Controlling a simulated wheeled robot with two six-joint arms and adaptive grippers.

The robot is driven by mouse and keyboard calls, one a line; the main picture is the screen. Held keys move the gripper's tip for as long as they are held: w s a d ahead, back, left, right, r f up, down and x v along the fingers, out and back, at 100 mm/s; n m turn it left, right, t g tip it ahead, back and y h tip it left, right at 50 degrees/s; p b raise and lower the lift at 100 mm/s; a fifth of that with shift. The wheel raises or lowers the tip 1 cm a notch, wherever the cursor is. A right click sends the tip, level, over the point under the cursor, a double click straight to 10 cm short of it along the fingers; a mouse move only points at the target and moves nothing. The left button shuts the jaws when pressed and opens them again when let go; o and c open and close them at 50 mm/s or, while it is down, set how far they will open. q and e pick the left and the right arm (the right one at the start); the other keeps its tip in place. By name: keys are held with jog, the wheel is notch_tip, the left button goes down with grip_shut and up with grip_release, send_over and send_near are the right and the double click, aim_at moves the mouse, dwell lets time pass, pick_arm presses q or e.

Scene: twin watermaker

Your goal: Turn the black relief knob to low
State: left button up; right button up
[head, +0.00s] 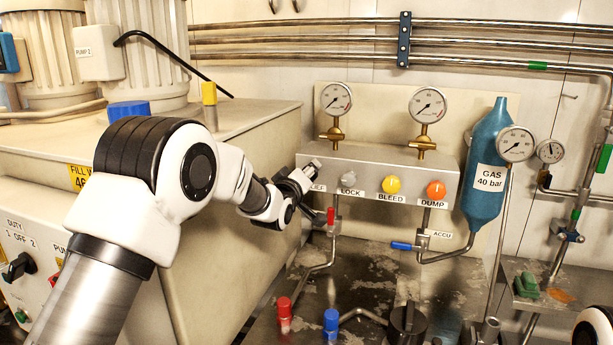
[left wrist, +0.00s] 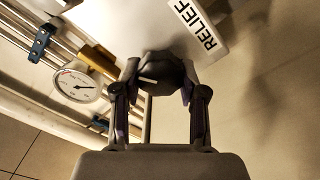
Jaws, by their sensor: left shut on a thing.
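The black relief knob (left wrist: 162,72) shows in the left wrist view between the two fingers of my left gripper (left wrist: 160,88), below the RELIEF label (left wrist: 197,25). The gripper is shut on the knob. A short white pointer mark shows on the knob, but I cannot tell which setting it is at. In the head view my left gripper (head: 306,172) is at the left end of the grey manifold block (head: 360,163) and hides the knob and part of its label. My right gripper is not in view; only a bit of my right arm shows at the lower right corner.
The manifold carries a grey LOCK knob (head: 347,175), a yellow BLEED knob (head: 390,184) and an orange DUMP knob (head: 436,190), to the right of my gripper. A red-handled valve (head: 331,216) hangs close below it. Two gauges stand above. A blue gas cylinder (head: 486,165) is at the right.

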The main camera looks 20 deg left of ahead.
pick_arm(q)
jog(key=n+b, duration=0.1)
jog(key=n, duration=0.5)
jog(key=shift+f, duration=0.15)
jog(key=n, duration=0.3)
jog(key=shift+n, duration=0.4)
jog(key=shift+w+n, duration=0.15)
jog(key=shift+n, duration=1.15)
jog(key=o, duration=0.9)
jog(key=shift+c, duration=0.2)
jog(key=shift+o, duration=1.4)
jog(key=shift+w+d, duration=0.1)
jog(key=shift+d, duration=0.05)
jog(key=shift+f, duration=0.1)
